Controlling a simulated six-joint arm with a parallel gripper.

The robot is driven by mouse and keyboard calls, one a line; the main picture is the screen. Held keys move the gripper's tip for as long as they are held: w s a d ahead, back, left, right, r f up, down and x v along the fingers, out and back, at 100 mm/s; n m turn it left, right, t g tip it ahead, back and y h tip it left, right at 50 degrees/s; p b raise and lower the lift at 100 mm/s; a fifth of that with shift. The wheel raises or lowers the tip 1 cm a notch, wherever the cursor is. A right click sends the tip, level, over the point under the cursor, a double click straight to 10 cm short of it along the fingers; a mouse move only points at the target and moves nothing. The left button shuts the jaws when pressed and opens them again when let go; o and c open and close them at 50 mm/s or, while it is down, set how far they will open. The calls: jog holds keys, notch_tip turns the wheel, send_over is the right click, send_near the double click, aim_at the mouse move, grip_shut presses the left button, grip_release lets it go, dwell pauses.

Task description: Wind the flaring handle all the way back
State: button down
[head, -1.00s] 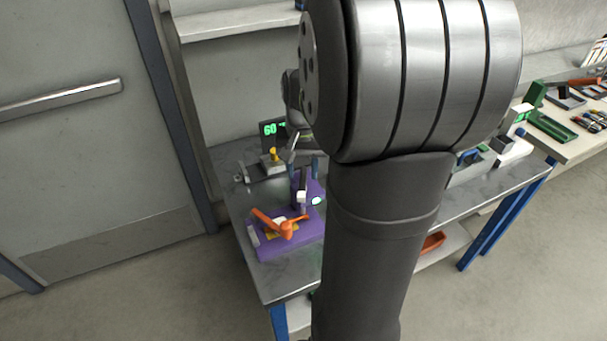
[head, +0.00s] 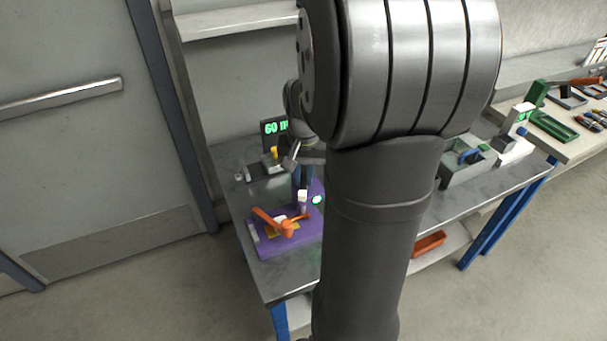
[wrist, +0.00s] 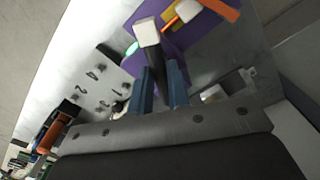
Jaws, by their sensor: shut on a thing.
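A purple fixture (head: 272,249) sits on the left part of the metal bench, with an orange lever (head: 266,218) on top. In the wrist view the purple fixture (wrist: 190,42) and an orange part (wrist: 222,8) show at the top. My gripper (wrist: 160,82) has its blue fingers shut on a dark bar with a white end (wrist: 148,33), which points towards the purple fixture. In the head view my gripper (head: 302,182) is beside the fixture's rear, and the white end (head: 302,196) shows just below the fingers. I cannot tell whether this bar is the flaring handle.
A green-lit display (head: 273,127) and a small device with a yellow top (head: 272,158) stand behind the fixture. A grey box with a blue part (head: 468,165) is at the bench's right. A grey door (head: 80,100) is at left. My arm hides the bench middle.

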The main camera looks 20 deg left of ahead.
jog(key=shift+n, duration=0.3)
jog(key=n, duration=0.4)
jog(key=shift+n, duration=0.3)
jog(key=n, duration=0.4)
jog(key=shift+n, duration=0.3)
jog(key=n, duration=0.4)
jog(key=shift+n, duration=0.3)
jog(key=shift+r+n, duration=0.1)
jog(key=shift+n, duration=2)
jog(key=c, duration=1.4)
grip_release()
jog(key=shift+o, duration=0.2)
